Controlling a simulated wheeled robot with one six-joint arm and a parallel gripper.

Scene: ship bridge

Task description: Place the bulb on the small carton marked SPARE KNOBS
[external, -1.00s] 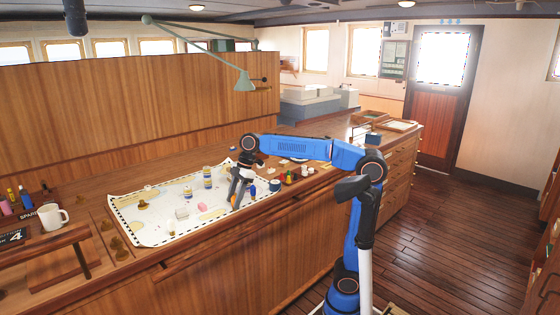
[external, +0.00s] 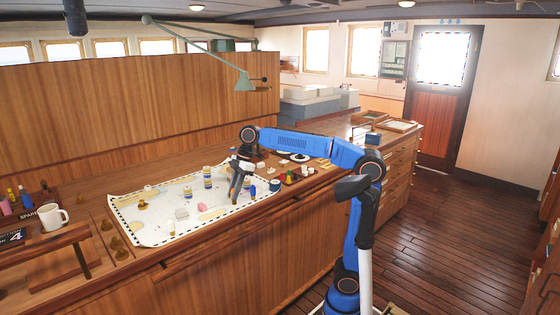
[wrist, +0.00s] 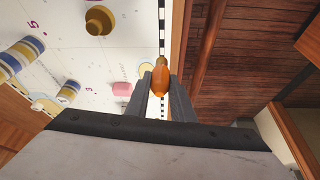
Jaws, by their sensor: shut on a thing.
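My gripper (external: 235,198) is over the right part of the chart, pointing down. In the wrist view its fingers (wrist: 160,90) are closed on an orange bulb (wrist: 160,83) with a small brass-coloured end. The bulb is hard to make out in the external view. A dark box edge with partly hidden lettering that begins like "SPA" (external: 29,217) is at the far left, beside the mug. I cannot tell whether this is the carton marked SPARE KNOBS; no full label is readable.
A white mug (external: 50,216) stands at the left. The chart (external: 150,225) carries striped cylinders (external: 207,183), a pink block (external: 203,206) and a brass knob (external: 143,204). A green lamp (external: 244,82) hangs above the desk. Several small items lie right of my gripper.

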